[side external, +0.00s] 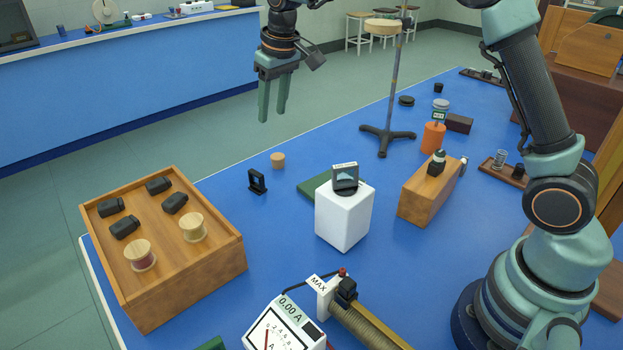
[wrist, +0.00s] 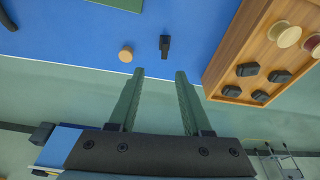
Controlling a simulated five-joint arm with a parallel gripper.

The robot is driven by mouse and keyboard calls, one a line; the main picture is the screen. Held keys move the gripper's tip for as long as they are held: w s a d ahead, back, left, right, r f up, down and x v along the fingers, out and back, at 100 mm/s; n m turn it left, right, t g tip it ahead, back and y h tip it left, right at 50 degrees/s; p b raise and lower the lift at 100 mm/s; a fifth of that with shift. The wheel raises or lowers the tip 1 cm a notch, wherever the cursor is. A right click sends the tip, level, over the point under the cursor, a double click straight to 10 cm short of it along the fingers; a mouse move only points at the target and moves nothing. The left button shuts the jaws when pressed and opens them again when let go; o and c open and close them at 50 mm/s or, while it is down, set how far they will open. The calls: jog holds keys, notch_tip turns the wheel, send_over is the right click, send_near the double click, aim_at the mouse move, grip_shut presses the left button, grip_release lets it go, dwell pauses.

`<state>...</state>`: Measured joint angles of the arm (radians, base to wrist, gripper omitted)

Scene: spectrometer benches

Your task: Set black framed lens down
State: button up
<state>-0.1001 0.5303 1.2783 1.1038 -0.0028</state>
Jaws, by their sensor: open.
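A small black framed lens (side external: 257,181) stands upright on the blue bench, right of the wooden tray. It also shows from above in the wrist view (wrist: 165,46), just beyond the fingertips and apart from them. My gripper (side external: 272,118) is open and empty, raised well above the bench. In the wrist view its two fingers (wrist: 160,72) are spread with nothing between them. A second dark framed piece with a pale label (side external: 345,178) sits on top of the white block (side external: 342,222).
The wooden tray (side external: 238,262) holds several black pieces and two spools. A small wooden disc (side external: 278,160) lies near the lens, and a green plate (side external: 314,187) lies behind the white block. A retort stand (side external: 387,140) and a wooden block (side external: 420,197) are to the right. A meter (side external: 285,326) is in front.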

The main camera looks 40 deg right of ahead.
jog(key=s+d+r+t, duration=0.25)
jog(key=s+r, duration=0.45)
jog(key=s, duration=0.5)
jog(key=s+d+f, duration=0.1)
jog(key=s+f, duration=0.1)
jog(key=s, duration=0.4)
jog(key=s+d+f+m, duration=0.1)
jog(key=s+d+f, duration=0.1)
jog(key=s, duration=0.5)
jog(key=shift+s+r+t, duration=0.1)
jog(key=shift+t, duration=0.15)
